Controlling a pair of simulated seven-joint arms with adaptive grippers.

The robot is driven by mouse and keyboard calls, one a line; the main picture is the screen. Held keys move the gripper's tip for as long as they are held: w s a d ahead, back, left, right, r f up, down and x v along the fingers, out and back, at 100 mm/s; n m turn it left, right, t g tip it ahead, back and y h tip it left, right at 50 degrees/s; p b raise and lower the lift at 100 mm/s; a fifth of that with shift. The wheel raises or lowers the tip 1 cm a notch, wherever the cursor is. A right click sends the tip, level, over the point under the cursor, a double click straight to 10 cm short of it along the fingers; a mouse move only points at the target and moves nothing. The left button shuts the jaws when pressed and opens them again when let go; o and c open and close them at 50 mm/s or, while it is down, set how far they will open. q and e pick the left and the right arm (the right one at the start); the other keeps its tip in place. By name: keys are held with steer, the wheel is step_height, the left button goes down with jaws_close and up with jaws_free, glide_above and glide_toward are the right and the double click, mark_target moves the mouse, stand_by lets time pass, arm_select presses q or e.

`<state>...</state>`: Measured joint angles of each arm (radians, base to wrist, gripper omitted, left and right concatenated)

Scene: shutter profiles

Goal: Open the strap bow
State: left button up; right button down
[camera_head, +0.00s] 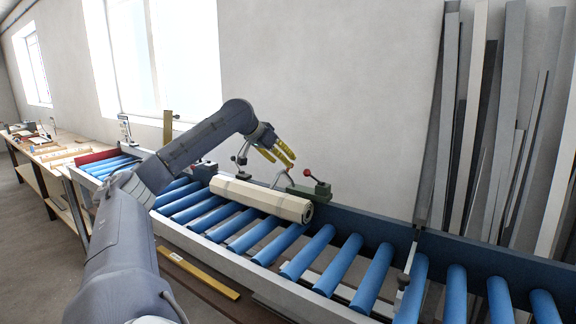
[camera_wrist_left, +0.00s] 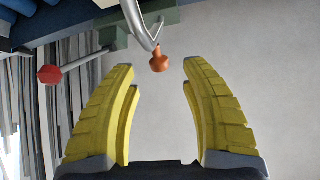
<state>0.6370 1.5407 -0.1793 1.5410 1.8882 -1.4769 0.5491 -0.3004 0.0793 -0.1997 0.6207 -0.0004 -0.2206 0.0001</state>
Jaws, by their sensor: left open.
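The strap bow is a bent pale metal bar (camera_wrist_left: 143,24) at the top of the left wrist view, with an orange knob (camera_wrist_left: 158,62) close to its end. In the head view a thin curved bar (camera_head: 277,178), likely the bow, rises beside a cream rolled bundle (camera_head: 250,195) on the rollers. My left gripper (camera_head: 283,153) is open above the bundle's far side. In the left wrist view the orange knob appears between its yellow fingertips (camera_wrist_left: 158,68); I see no contact. My right gripper is out of view.
A green clamp block (camera_head: 310,191) with a red-knobbed lever (camera_head: 307,173) stands behind the bundle's right end. Blue rollers (camera_head: 340,264) run along the conveyor, bare to the right. Tall grey profiles (camera_head: 490,130) lean on the wall at right.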

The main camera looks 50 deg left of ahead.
arm_select(q)
steer(key=shift+x, duration=2.1)
steer(key=shift+o, duration=0.3)
steer(key=shift+r, duration=0.1)
jaws_close()
